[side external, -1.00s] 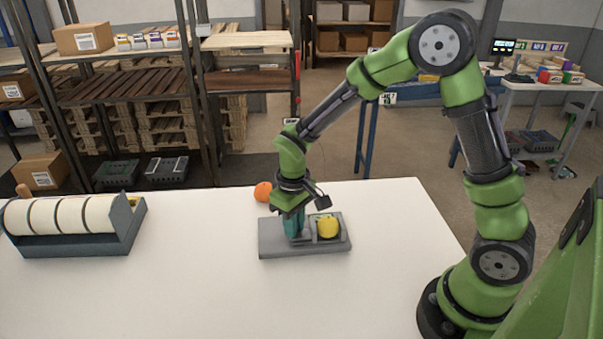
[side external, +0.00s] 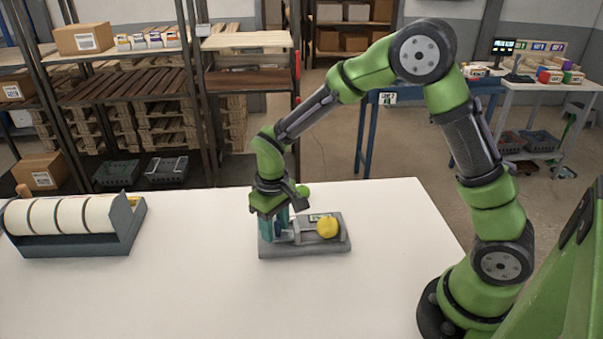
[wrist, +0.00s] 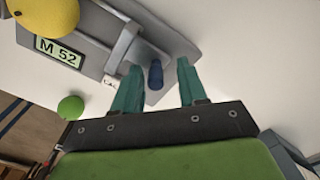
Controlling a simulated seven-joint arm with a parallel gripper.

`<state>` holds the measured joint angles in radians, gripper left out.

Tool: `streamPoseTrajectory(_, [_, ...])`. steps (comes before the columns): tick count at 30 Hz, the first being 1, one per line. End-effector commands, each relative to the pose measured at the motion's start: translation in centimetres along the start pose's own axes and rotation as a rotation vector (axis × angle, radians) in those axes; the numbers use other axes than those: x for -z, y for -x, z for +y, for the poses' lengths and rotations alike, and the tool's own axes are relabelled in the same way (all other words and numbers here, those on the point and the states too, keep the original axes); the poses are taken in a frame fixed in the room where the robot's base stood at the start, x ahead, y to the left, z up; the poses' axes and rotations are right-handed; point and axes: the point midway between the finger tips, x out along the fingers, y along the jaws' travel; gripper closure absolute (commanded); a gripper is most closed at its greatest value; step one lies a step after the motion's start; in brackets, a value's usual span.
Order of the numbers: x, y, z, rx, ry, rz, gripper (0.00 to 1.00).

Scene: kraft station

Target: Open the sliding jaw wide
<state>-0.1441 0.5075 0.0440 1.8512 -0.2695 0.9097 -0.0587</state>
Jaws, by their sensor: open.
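The grey vise-like fixture (side external: 335,246) lies on the white table, its plate also in the wrist view (wrist: 90,22). Its pale sliding jaw (wrist: 122,45) crosses the plate, with a gap between it and the yellow fruit (side external: 327,228). The fruit sits at the fixture's right end; it also shows in the wrist view (wrist: 42,14). A blue knob (wrist: 155,76) sticks out beside the jaw. My gripper (side external: 279,232) is down over the fixture's left part. In the wrist view its teal fingers (wrist: 158,90) are apart, on either side of the knob; I cannot tell whether they touch it.
A green ball (side external: 303,192) lies behind the fixture. A grey holder (side external: 90,245) with several white rolls stands at the table's left. A green label reading M 52 (wrist: 59,52) is on the plate. The table front is clear.

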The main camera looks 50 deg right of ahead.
Motion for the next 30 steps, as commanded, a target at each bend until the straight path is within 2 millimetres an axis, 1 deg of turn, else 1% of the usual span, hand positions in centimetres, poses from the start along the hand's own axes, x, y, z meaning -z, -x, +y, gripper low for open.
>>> streamPoseTrajectory(4, [0.0, 0.8, 0.1, -0.001, -0.001, 0.001, 0.58])
streamPoseTrajectory(7, [0.1, 2.2, 0.1, -0.001, 0.000, 0.004, 0.58])
streamPoseTrajectory(11, [0.1, 5.2, 0.0, 0.000, -0.001, 0.006, 0.58])
streamPoseTrajectory(18, [0.1, 11.2, 0.0, 0.001, -0.001, 0.006, 0.58])
streamPoseTrajectory(21, [0.1, 13.2, 0.0, 0.001, -0.001, 0.006, 0.58])
streamPoseTrajectory(25, [0.1, 15.3, 0.0, 0.001, 0.000, 0.003, 0.58])
streamPoseTrajectory(30, [0.0, 16.7, 0.0, 0.000, 0.001, 0.002, 0.58])
